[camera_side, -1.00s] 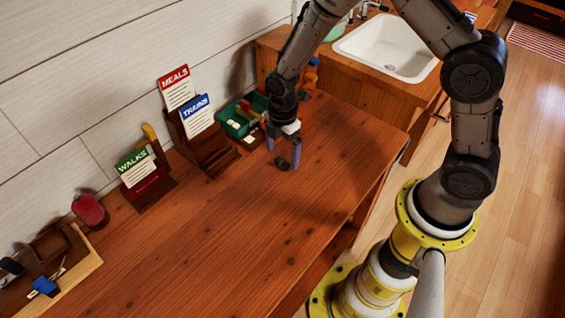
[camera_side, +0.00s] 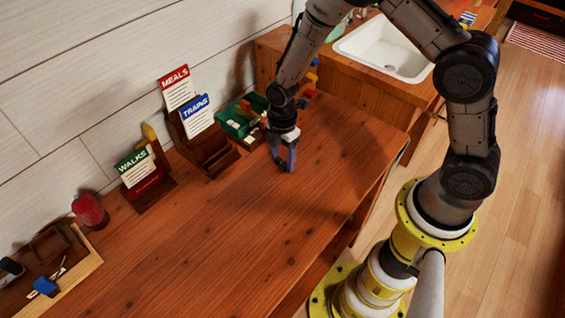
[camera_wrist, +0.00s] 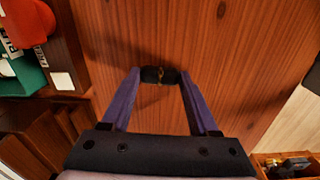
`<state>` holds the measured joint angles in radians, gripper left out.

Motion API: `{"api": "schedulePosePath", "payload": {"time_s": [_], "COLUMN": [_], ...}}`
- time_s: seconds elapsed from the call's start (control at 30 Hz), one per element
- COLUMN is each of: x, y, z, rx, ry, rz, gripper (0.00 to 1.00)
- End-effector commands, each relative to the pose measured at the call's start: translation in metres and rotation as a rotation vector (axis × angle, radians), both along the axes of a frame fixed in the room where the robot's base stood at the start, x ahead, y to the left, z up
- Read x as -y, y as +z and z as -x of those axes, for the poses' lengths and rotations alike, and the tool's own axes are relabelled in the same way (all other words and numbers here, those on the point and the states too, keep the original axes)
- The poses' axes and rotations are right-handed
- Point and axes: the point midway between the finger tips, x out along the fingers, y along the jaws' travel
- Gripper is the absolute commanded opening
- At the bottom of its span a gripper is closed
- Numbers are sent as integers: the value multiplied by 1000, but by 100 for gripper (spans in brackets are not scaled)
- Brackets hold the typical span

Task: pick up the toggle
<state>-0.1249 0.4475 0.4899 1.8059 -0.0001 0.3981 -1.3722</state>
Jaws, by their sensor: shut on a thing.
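The toggle (camera_wrist: 160,75) is a small dark, barrel-shaped piece with a brownish band at its middle. In the wrist view it lies crosswise between the two purple fingertips of my gripper (camera_wrist: 158,80), which touch its ends. My gripper is shut on it. In the side view my gripper (camera_side: 285,163) is low over the wooden table (camera_side: 230,230), in front of the green tray. There the toggle is mostly hidden by the fingers. I cannot tell whether it touches the table.
A green tray (camera_side: 233,128) and card holders marked MEALS (camera_side: 176,88), TRAINS (camera_side: 197,117) and WALKS (camera_side: 134,168) stand along the wall. A red object (camera_side: 90,210) and a wooden tray (camera_side: 85,262) are at the left. The table's front and middle are clear.

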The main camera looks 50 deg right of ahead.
Motion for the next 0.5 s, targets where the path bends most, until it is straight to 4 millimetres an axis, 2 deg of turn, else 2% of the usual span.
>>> {"api": "schedulePosePath", "payload": {"time_s": [0.33,0.5], "x": [0,0], "y": [7,30], "z": [-1,-1], "rx": [2,6], "ry": [0,0], "rz": [0,-1], "gripper": [10,10]}}
